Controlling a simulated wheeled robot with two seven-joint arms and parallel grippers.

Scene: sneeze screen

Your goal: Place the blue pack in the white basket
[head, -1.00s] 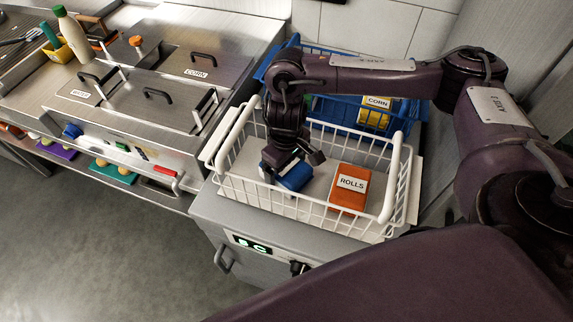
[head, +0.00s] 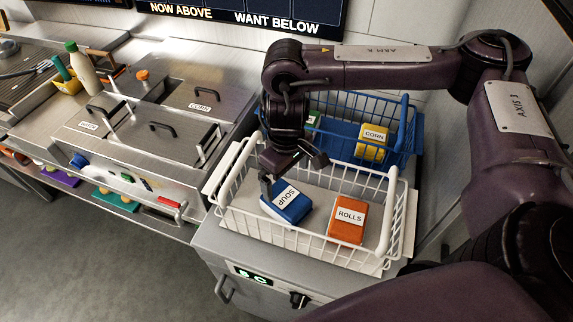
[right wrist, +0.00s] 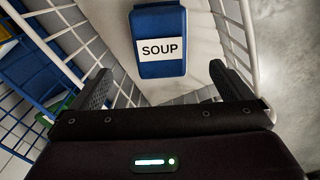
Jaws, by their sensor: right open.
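The blue pack (head: 287,203), labelled SOUP, lies in the left part of the white basket (head: 315,247). It also shows whole in the right wrist view (right wrist: 158,62), beyond the fingertips. My right gripper (head: 292,173) is open and empty above the pack, inside the basket's rim. In the right wrist view its two fingers (right wrist: 160,85) stand wide apart, with the pack clear of both. An orange pack (head: 347,219), labelled ROLLS, lies in the same basket to the right of the blue one. My left gripper is not in view.
A blue basket (head: 345,102) stands behind the white one and holds a yellow CORN pack (head: 371,143) and a green item, partly hidden.

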